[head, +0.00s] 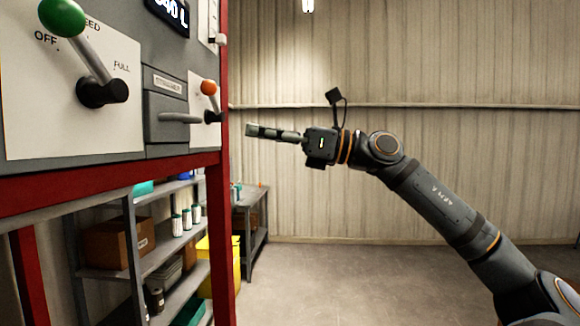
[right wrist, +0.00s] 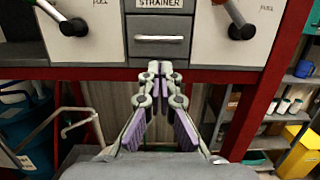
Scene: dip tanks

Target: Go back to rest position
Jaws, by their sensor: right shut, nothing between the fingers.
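My right gripper (head: 250,130) is at the end of my right arm, just right of the panel's red frame post in the head view. In the right wrist view the right gripper (right wrist: 160,68) is shut with its fingertips together and nothing between them. There it points at the panel, just below the strainer drawer (right wrist: 158,40). The strainer drawer also shows in the head view (head: 166,118), with a grey handle. My left gripper is not in either view.
A panel carries a lever with a green knob (head: 62,17) and one with an orange knob (head: 209,87). A red post (head: 220,230) edges it. Below stand shelves (head: 160,250) with boxes and bottles, and a yellow bin (head: 204,262). The floor (head: 340,280) at right is clear.

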